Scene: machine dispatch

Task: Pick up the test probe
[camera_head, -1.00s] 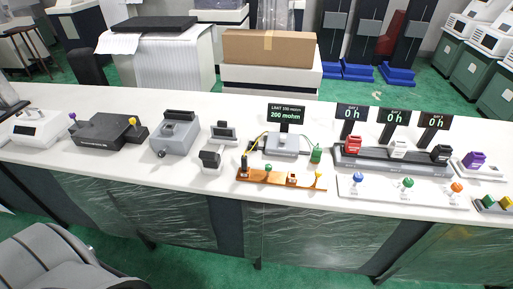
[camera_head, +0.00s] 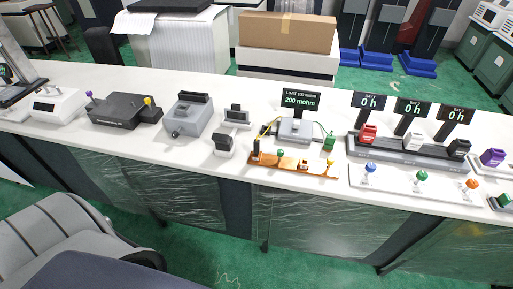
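A grey meter box (camera_head: 295,130) sits on the white bench right of centre, with a dark display (camera_head: 300,98) behind it reading 200 mohm. A yellow lead runs from its left side toward a small black upright piece (camera_head: 256,148) at the left end of an orange-brown bar (camera_head: 290,165). A green lead runs from its right side to a green piece (camera_head: 329,143) on the bench. I cannot tell for certain which of these two is the test probe. Neither of my grippers shows in this view.
Left along the bench stand a white device (camera_head: 57,104), a black box (camera_head: 125,110) and a grey device (camera_head: 188,118). Right are a dark rack (camera_head: 410,155) with red, white and black blocks, and a white tray (camera_head: 405,190) with coloured knobs. A grey chair (camera_head: 60,235) stands in front.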

